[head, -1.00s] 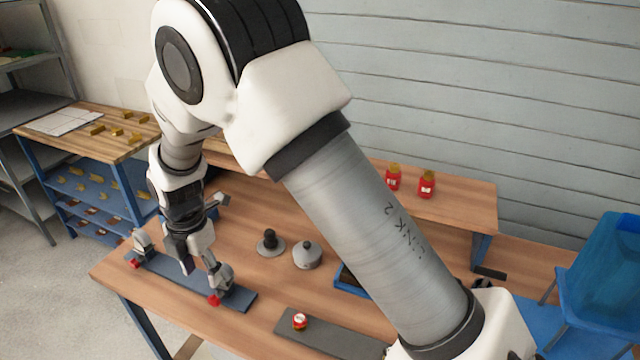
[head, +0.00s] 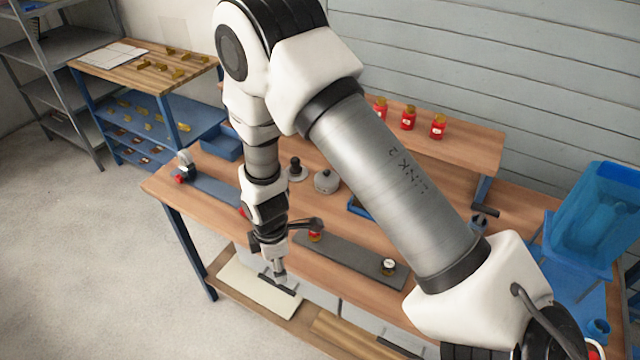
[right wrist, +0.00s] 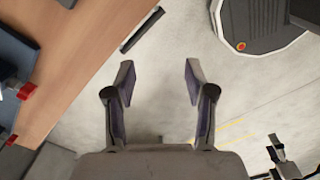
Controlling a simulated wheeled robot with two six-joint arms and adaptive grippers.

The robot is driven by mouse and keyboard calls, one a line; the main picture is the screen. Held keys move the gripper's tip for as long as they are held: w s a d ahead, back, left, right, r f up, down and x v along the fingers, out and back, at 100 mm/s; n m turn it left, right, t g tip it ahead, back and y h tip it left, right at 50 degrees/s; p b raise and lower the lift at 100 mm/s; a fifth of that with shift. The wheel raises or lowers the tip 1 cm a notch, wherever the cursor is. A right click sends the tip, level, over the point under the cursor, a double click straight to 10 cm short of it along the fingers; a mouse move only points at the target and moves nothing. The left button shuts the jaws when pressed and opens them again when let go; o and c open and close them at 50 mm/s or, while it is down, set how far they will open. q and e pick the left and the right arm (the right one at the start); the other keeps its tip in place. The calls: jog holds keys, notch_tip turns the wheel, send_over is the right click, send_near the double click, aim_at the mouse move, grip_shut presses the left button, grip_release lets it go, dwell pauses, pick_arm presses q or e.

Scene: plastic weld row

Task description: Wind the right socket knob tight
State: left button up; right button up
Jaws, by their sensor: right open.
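The blue-grey rail (head: 212,192) lies along the left front of the table. Its left socket (head: 186,160) has a red knob (head: 180,179). The right socket is mostly hidden behind my right arm; a bit of its red knob (head: 242,212) shows. In the right wrist view a red knob (right wrist: 25,92) shows at the left edge, beside the rail (right wrist: 12,60). My right gripper (head: 279,275) hangs just off the table's front edge, to the right of that socket and apart from it. In the wrist view its jaws (right wrist: 158,82) are open and empty. My left gripper is out of view.
A grey strip (head: 350,253) with a red-topped piece (head: 314,236) and a round gauge-like piece (head: 389,266) lies right of the gripper. Grey round parts (head: 327,181) stand behind. Red jars (head: 408,118) stand on the back shelf. Open floor (head: 90,260) lies front left.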

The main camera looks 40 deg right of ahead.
jog(key=s+d+f+m, duration=0.1)
jog(key=s+f+m, duration=0.7)
jog(key=s+f, duration=0.2)
jog(key=s+b, duration=0.1)
jog(key=s, duration=0.1)
jog(key=shift+s+d, duration=0.15)
jog(key=shift+s, duration=0.15)
jog(key=shift+f, duration=0.1)
